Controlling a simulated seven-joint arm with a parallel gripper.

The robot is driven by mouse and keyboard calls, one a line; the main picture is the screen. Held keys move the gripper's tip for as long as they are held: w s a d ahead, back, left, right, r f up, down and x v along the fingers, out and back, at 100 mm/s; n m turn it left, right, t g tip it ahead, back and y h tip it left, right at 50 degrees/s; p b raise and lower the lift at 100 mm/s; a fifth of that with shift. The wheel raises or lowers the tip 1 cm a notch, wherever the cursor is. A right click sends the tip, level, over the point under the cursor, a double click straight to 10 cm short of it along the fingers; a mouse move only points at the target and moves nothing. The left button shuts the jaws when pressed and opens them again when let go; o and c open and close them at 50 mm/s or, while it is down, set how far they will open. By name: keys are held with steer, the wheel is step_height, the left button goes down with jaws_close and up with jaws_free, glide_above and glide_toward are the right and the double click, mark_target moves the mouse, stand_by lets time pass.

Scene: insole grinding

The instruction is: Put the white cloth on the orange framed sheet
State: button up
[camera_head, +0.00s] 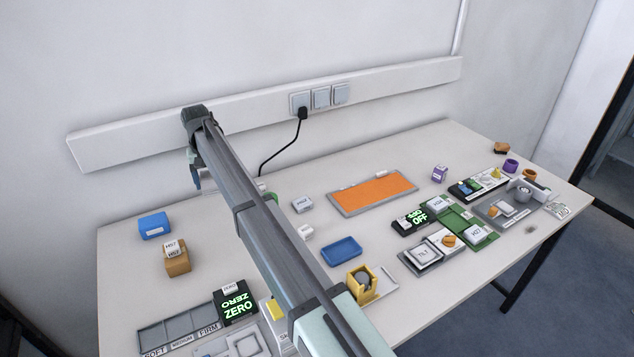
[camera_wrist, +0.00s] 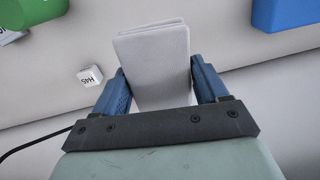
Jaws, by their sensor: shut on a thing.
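The white cloth (camera_wrist: 155,65) shows in the wrist view as a folded, pale flat piece between the two blue fingers. My gripper (camera_wrist: 160,80) is shut on it and holds it. In the head view my gripper (camera_head: 195,178) is partly hidden behind my arm at the back left, and the cloth cannot be made out there. The orange framed sheet (camera_head: 373,192) lies flat on the table toward the back middle, an orange panel in a grey frame. My gripper is well to the left of it. A small light piece lies on its back edge.
A blue box (camera_head: 154,226) and a tan block (camera_head: 177,260) stand at the left. A blue tray (camera_head: 341,251) and a yellow holder (camera_head: 362,284) are at the middle front. Several devices fill the right side. A black cable (camera_head: 279,153) hangs from the wall socket.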

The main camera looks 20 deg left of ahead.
steer(key=w+d+m, duration=0.2)
steer(key=w+d, duration=0.9)
steer(key=d, duration=0.1)
steer(key=r+n, duration=0.1)
steer(key=n, duration=0.3)
glide_above(374, 190)
steer(key=shift+f, duration=4.75)
steer(key=shift+f, duration=0.15)
steer(key=o, duration=1.1)
steer(key=shift+c, duration=0.2)
